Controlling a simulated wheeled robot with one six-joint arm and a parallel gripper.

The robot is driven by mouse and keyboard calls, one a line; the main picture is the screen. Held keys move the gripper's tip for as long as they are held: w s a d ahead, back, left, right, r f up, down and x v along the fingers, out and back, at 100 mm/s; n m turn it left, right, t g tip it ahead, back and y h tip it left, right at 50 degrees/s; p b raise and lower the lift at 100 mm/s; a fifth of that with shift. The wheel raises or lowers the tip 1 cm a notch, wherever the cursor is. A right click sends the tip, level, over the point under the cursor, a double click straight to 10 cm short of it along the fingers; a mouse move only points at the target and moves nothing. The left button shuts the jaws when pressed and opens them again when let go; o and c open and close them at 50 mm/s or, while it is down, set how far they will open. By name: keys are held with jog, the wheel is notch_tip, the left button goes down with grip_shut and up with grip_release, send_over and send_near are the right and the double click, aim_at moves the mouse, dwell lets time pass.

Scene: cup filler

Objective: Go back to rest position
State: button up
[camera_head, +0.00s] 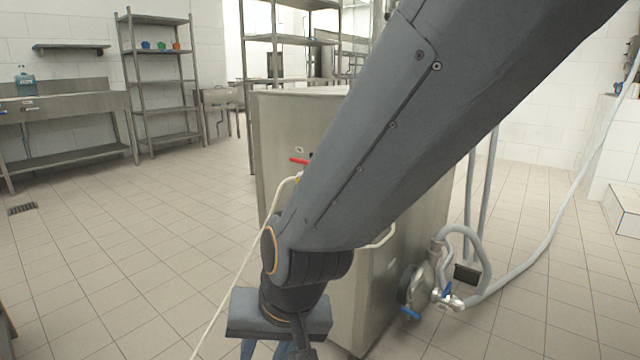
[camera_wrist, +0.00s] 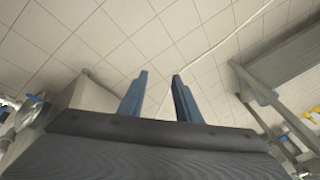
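My arm reaches down from the upper right across the middle of the head view. My gripper (camera_wrist: 159,88) shows two blue fingers in the wrist view, with a gap between them and only floor tiles behind. It is open and empty. In the head view the gripper (camera_head: 277,349) hangs at the bottom edge, pointing down, and its fingertips are cut off by the frame. The arm hides part of the steel tank (camera_head: 400,275) behind it.
A red valve handle (camera_head: 299,161) and a pale hose (camera_head: 243,262) are on the tank's left side. A pump (camera_head: 420,285) with grey hoses stands at its right. A shelf rack (camera_head: 160,75) and a steel table (camera_head: 70,104) stand back left.

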jog(key=s+d+r+n+g+h, duration=0.2)
jog(key=s+d+n, duration=0.3)
jog(key=s+d, duration=0.25)
jog(key=d+r+m+p, duration=0.3)
jog(key=d+r+p, duration=0.7)
jog(key=r+p, duration=0.3)
jog(key=d+r+m+h+p, duration=0.1)
jog(key=d+r+m+p, duration=0.2)
jog(key=d+r+p, duration=0.7)
notch_tip(320, 180, up, 3)
jog(key=p, duration=0.8)
jog(key=shift+d+r+m, duration=0.15)
jog(key=shift+d+m, duration=0.1)
jog(key=shift+m, duration=0.15)
